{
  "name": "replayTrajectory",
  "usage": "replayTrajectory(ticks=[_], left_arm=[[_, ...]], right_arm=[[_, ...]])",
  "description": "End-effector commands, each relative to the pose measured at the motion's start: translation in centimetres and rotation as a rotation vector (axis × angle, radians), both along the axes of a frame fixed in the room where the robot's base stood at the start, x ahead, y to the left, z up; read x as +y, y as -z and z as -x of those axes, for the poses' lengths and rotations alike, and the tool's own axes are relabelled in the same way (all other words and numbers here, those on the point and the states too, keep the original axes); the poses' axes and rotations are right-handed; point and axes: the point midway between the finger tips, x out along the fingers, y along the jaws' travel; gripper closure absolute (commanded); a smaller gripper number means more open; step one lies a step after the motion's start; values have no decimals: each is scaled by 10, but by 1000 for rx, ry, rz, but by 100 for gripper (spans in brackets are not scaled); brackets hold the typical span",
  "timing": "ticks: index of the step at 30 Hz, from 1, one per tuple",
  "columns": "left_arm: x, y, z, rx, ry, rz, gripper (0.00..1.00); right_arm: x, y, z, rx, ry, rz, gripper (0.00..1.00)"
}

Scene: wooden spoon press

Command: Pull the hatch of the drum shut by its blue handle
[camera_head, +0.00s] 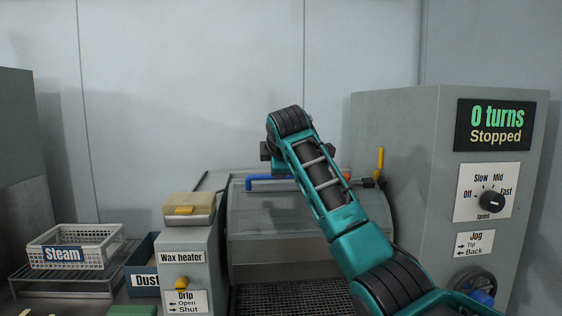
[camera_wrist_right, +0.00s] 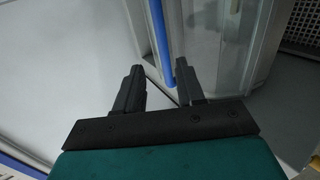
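The grey drum (camera_head: 290,245) stands in the middle of the head view, behind my right arm. Its hatch (camera_head: 262,212) looks like a pale, partly see-through curved panel; how far open it is, I cannot tell. The blue handle (camera_head: 264,178) runs along the hatch's upper edge, its right part hidden by my arm. My right gripper is mostly hidden behind its own wrist there. In the right wrist view my right gripper (camera_wrist_right: 158,68) is open, and the blue handle (camera_wrist_right: 162,35) shows between its fingertips, nearer the right finger. Contact is unclear. My left gripper is out of view.
A wax heater box (camera_head: 185,258) stands left of the drum, with a white Steam basket (camera_head: 45,250) and a blue bin (camera_head: 140,270) further left. A tall grey control cabinet (camera_head: 400,150) stands right, near a yellow lever (camera_head: 380,162). Its display reads "0 turns Stopped".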

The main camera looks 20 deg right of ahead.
Motion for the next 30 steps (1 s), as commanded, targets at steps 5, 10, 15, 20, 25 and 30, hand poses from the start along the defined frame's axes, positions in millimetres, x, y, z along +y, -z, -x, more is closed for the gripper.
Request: replayTrajectory(ticks=[5, 10, 15, 20, 25, 30], left_arm=[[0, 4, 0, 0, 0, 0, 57], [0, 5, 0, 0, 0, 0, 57], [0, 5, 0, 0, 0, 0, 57], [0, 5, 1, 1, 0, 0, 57], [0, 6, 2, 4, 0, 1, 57], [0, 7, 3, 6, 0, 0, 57]], right_arm=[[5, -13, 21, -4, -1, 0, 62], [7, -21, 31, -3, -1, 0, 62], [8, -22, 34, -1, 0, 0, 62], [8, -22, 34, -1, 0, 0, 62], [8, -22, 34, -1, 1, -1, 62], [11, 10, 36, 22, 10, -38, 62]])
